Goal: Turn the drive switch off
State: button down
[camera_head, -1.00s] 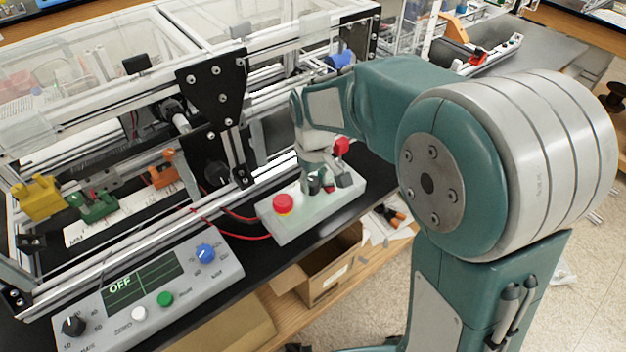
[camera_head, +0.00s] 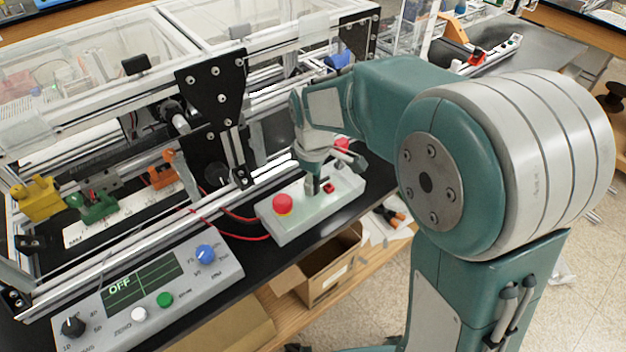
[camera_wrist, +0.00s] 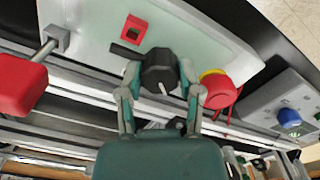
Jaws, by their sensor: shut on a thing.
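The pale control box (camera_head: 290,222) lies on the black bench edge. My gripper (camera_head: 313,188) reaches down to its middle from above. In the wrist view my gripper (camera_wrist: 159,80) has its two fingers on either side of a black rotary knob (camera_wrist: 158,66) and is shut on it. A white pointer line shows on the knob. A red square switch (camera_wrist: 133,29) is beside it, and it also shows in the head view (camera_head: 328,188). No label of the knob is readable.
A red mushroom button (camera_head: 283,204) with a yellow collar is close beside the gripper. A red-handled lever (camera_wrist: 20,84) stands on the other side. The grey panel (camera_head: 215,275) has a display reading OFF. The extrusion frame (camera_head: 240,172) stands behind the box.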

jog(key=shift+s+f, duration=0.2)
jog(key=shift+f, duration=0.1)
jog(key=shift+c, duration=1.3)
grip_release()
jog(key=shift+w, duration=0.1)
jog(key=shift+w+r, duration=0.1)
jog(key=shift+r, duration=0.15)
notch_tip(320, 180, up, 11)
jog(key=shift+r, duration=0.2)
jog(key=shift+a, duration=0.1)
